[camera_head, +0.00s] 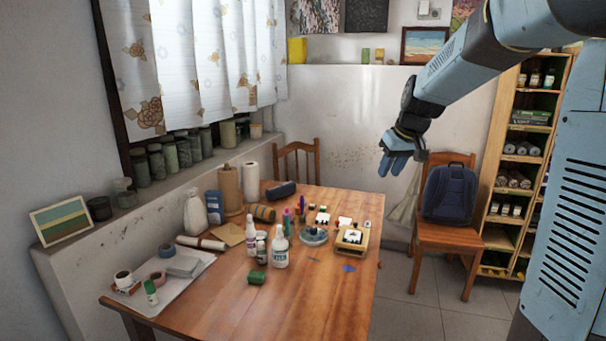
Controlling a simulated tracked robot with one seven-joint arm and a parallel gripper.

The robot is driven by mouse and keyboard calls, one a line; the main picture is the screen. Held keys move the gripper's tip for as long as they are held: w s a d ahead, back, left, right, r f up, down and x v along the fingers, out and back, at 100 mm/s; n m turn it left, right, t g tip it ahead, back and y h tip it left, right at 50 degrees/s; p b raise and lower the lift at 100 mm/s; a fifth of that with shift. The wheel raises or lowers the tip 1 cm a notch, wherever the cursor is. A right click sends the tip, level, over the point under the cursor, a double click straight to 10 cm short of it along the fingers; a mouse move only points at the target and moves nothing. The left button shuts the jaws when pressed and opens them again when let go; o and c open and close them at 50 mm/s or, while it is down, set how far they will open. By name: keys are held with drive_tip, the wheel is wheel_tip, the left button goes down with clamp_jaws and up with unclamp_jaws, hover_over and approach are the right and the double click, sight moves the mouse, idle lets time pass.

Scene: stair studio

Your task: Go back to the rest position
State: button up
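My gripper (391,168) hangs in the air at the end of my blue arm, right of the table's far end and in front of the pale wall. Its fingers point down and left. They are small in this view, and I cannot make out a gap between them or anything held. The wooden table (225,305) stands below and to the left, apart from my gripper.
A chair with a dark backpack (450,192) stands right of my gripper, before a shelf (515,174). Tiled floor (415,315) is clear right of the table.

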drive_tip(key=s+m+t+h, duration=0.1)
drive_tip(key=s+m, duration=0.2)
drive_tip(key=s, duration=2.8)
drive_tip(key=shift+s+d+h, duration=0.25)
drive_tip(key=shift+s+h, duration=0.15)
